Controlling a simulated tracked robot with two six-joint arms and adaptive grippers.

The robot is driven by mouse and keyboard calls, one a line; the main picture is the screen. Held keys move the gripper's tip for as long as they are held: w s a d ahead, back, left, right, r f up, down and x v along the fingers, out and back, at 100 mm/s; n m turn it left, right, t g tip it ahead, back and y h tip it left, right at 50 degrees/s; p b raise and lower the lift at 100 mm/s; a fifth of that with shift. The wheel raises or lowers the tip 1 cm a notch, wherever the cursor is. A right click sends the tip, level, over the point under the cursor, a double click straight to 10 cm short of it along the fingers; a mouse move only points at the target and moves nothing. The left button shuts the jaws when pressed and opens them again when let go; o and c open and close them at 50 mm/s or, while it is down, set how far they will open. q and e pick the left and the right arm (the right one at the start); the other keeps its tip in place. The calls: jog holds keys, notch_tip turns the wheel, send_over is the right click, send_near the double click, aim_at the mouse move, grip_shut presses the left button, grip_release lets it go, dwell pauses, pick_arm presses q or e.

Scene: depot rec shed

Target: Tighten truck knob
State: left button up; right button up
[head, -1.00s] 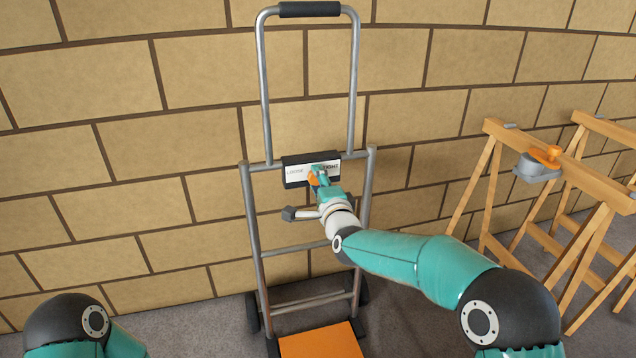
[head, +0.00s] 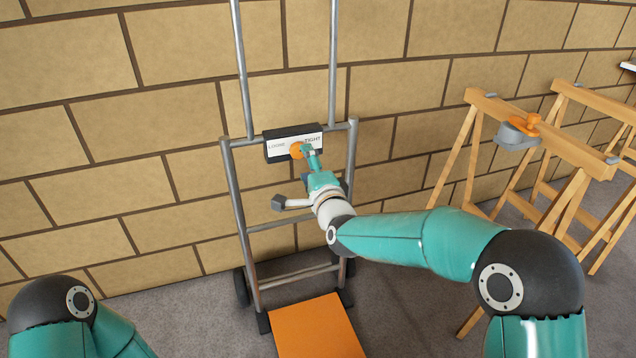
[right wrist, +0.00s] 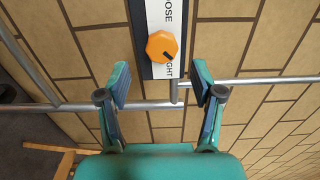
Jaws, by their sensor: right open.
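The orange knob (head: 297,150) sits on the dark panel with a white LOOSE–TIGHT label (head: 279,146) on the grey hand truck (head: 240,205). In the right wrist view the knob (right wrist: 160,44) is faceted, and its dark mark points down and right, toward the TIGHT end. My right gripper (head: 307,151) is just right of the knob in the head view. In the wrist view the right gripper (right wrist: 160,82) is open and empty, its fingers apart, with the knob beyond the tips. No contact with it shows. My left gripper is out of view.
The truck stands against a block wall (head: 175,110), with an orange toe plate (head: 318,328) low in front. Wooden sawhorses (head: 480,100) stand at right, one carrying a grey-and-orange tool (head: 518,130).

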jog(key=v, duration=0.7)
jog(key=shift+s, duration=0.15)
jog(key=shift+d+f, duration=0.1)
jog(key=shift+d, duration=0.05)
jog(key=s+d+f+g+h, duration=0.15)
jog(key=d+f, duration=0.25)
jog(key=f, duration=0.6)
jog(key=s+d+f+g, duration=0.3)
jog(key=f, duration=0.6)
jog(key=s+d+f+g+h, duration=0.1)
jog(key=s+d+f+g, duration=0.2)
jog(key=f, duration=0.7)
jog(key=s+a+f+n+g+y, duration=0.1)
jog(key=s+f+n+g, duration=0.3)
jog(key=s+f, duration=0.5)
jog(key=s+f+n+g, duration=0.4)
jog(key=s, duration=0.9)
jog(key=s+a+n+g, duration=0.1)
jog(key=s+n, duration=0.4)
notch_tip(320, 180, up, 37)
jog(key=p, duration=3.7)
jog(key=shift+w+y, duration=0.25)
jog(key=shift+y, duration=0.2)
